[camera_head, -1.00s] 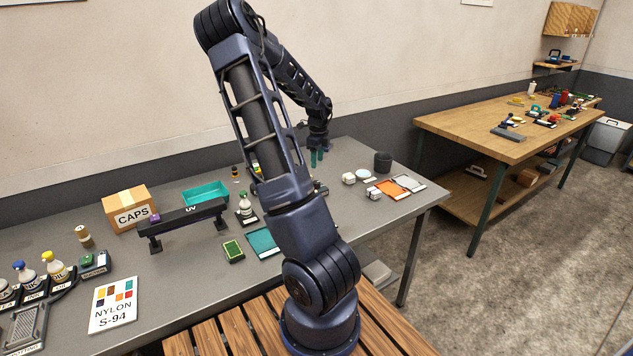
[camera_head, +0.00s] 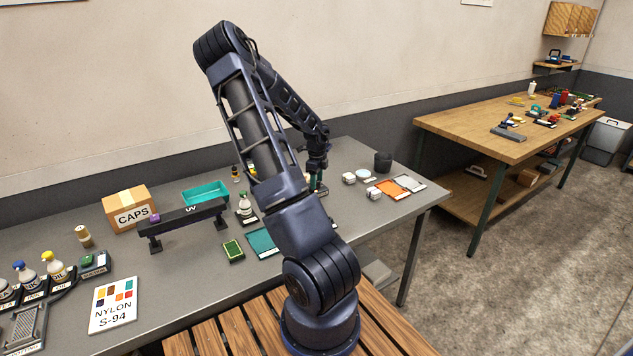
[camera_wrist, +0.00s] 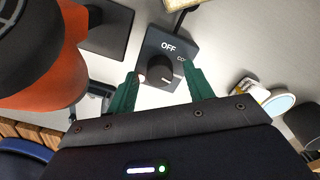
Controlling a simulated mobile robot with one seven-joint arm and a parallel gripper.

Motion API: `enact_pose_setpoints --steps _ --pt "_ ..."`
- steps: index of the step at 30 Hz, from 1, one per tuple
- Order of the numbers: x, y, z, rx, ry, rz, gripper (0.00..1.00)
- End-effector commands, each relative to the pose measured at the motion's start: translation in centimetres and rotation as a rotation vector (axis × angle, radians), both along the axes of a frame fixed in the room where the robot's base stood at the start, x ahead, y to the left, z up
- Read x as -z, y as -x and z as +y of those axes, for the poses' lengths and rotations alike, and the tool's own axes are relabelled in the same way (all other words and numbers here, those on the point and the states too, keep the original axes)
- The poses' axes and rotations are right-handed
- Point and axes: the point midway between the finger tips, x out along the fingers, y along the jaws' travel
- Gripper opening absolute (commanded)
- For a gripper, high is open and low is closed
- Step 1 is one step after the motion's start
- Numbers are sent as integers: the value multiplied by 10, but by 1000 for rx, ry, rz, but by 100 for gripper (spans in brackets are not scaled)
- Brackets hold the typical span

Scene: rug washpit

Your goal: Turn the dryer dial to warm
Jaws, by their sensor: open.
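In the wrist view the dryer dial is a round black knob (camera_wrist: 160,70) on a dark box (camera_wrist: 152,47). The box reads OFF above the knob, and a second label starting "CO" is partly hidden by the right finger. I see no "warm" label, and I cannot tell which mark the knob points to. My gripper (camera_wrist: 160,76) is open, with one green finger on each side of the knob; whether they touch it is unclear. In the head view my gripper (camera_head: 316,182) is low over the grey table, and my arm hides most of the dial box.
White jars (camera_head: 349,178), orange swatches (camera_head: 390,190) and a dark cup (camera_head: 383,162) are to the right.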

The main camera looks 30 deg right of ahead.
Motion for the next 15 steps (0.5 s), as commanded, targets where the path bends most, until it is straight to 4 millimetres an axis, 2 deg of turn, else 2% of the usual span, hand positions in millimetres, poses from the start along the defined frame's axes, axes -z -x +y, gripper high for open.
enact_pose_setpoints --steps 11,15 --pt "5 0 0 0 1 -1 52" --pt "5 0 0 0 0 0 24"
